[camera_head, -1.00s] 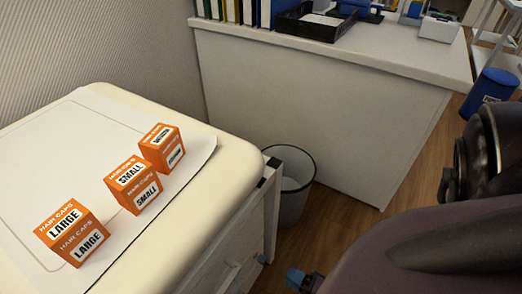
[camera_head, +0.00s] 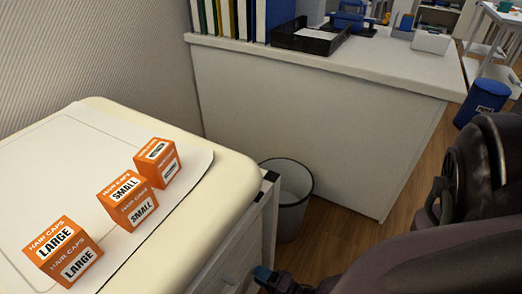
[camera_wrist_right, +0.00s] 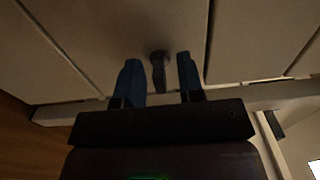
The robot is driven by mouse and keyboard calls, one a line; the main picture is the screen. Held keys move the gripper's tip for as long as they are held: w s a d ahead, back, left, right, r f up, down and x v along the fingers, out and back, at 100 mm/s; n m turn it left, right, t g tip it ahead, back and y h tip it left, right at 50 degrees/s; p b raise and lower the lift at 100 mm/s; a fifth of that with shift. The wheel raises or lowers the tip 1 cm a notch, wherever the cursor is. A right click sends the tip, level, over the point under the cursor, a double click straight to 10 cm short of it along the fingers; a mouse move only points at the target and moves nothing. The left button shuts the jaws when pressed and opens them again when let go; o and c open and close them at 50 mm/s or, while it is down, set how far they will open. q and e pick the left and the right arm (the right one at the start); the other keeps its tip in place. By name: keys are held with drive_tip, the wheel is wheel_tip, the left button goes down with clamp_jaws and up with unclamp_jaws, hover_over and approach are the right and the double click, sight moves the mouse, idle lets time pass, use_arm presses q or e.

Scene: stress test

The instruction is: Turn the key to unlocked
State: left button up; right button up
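In the right wrist view, a small dark key (camera_wrist_right: 158,60) sticks out of the pale front of the drawer cabinet (camera_wrist_right: 170,25). My right gripper (camera_wrist_right: 158,78) is open, with one blue finger on each side of the key and visible gaps between. The gripper is not shut on it. In the head view, the blue fingertips of my right gripper (camera_head: 268,279) show low beside the white cabinet (camera_head: 245,235). The key is hidden in the head view. My left gripper is not in view.
Several orange hair-cap boxes (camera_head: 62,252) stand on the cream cabinet top (camera_head: 225,185). A wire-rimmed waste bin (camera_head: 291,205) stands between the cabinet and the white desk (camera_head: 310,110). The desk holds books and a black tray (camera_head: 310,39). My right arm fills the lower right.

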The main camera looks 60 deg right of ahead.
clamp_jaws()
drive_tip(key=shift+n, duration=0.4)
drive_tip(key=n, duration=0.3)
drive_tip(key=shift+n, duration=0.4)
drive_tip(key=n, duration=0.4)
drive_tip(key=shift+n, duration=0.3)
drive_tip(key=n, duration=0.8)
drive_tip(key=shift+n, duration=0.5)
